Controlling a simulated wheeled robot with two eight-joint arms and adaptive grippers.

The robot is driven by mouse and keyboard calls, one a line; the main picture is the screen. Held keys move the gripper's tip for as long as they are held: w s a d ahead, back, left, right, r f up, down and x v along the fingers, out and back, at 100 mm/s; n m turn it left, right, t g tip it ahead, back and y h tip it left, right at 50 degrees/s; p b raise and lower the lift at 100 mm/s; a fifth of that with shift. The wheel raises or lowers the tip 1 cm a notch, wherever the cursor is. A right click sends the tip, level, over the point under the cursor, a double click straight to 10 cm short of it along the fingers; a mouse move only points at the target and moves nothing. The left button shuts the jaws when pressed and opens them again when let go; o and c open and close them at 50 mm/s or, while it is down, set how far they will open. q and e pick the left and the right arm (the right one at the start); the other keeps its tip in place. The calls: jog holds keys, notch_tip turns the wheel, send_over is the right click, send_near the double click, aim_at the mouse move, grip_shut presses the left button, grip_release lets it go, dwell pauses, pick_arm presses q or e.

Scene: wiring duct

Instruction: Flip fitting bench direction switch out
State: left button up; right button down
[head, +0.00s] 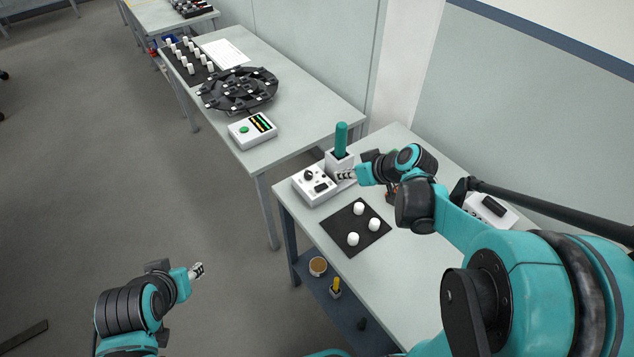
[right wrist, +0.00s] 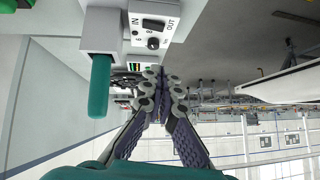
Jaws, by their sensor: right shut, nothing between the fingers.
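The white fitting bench control box (head: 314,186) sits at the left end of the near table. In the right wrist view its face carries IN and OUT labels, a black direction switch (right wrist: 153,24) and a black round knob (right wrist: 153,43). I cannot tell which way the switch is set. A teal handle (head: 341,138) stands in a white block beside the box; it also shows in the right wrist view (right wrist: 99,88). My right gripper (head: 342,176) is shut and empty beside the box, apparently not touching the switch. My left gripper (head: 200,269) hangs over the floor, its fingers too small to judge.
A black mat (head: 344,238) with white cylinders lies in front of the box. A white device (head: 490,210) stands behind my right arm. Another table holds a box with a green button (head: 252,130) and a round black fixture (head: 238,91). Shelf items sit below.

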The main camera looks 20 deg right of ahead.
jog(key=b, duration=0.4)
send_over(317, 189)
jog(key=s+d, duration=0.2)
notch_tip(317, 189, down, 7)
jog(key=shift+w+a+f+b, duration=0.1)
jog(key=shift+a+f+b, duration=0.1)
jog(key=shift+f, duration=0.45)
jog(key=shift+s+a+f+b, duration=0.15)
jog(key=shift+f+b, duration=0.1)
jog(key=shift+f, duration=0.45)
jog(key=shift+w+a+f+b, duration=0.15)
jog(key=shift+f+b, duration=0.05)
jog(key=shift+f, duration=0.45)
jog(key=shift+a+f+n+h+b, duration=0.2)
jog(key=shift+f+n+h+b, duration=0.1)
jog(key=shift+f+h, duration=0.15)
jog(key=shift+r, duration=0.1)
jog(key=shift+d, duration=0.1)
